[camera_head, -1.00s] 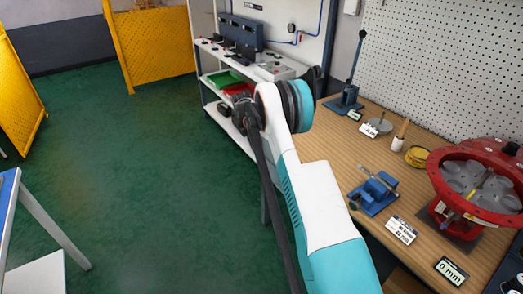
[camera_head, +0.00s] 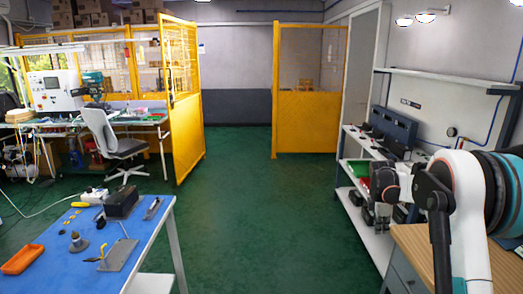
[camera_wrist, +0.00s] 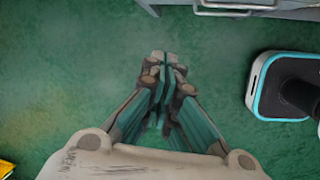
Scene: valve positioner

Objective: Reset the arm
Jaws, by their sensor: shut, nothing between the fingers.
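My gripper (camera_wrist: 163,62) shows in the wrist view with its fingers together and nothing between them. It points down over the bare green floor (camera_wrist: 90,50), clear of any object. In the head view my arm is at the right edge, bent in front of the wooden workbench (camera_head: 412,245) and the shelf unit (camera_head: 352,222). The fingertips are hard to make out there against the dark items on the shelf. The red valve seen earlier on the workbench is out of view now.
A blue-topped table (camera_head: 52,235) with an orange tray (camera_head: 22,258) and small tools stands at the lower left. A yellow fence panel (camera_head: 183,130) and an office chair (camera_head: 112,140) are behind it. The green floor in the middle is clear.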

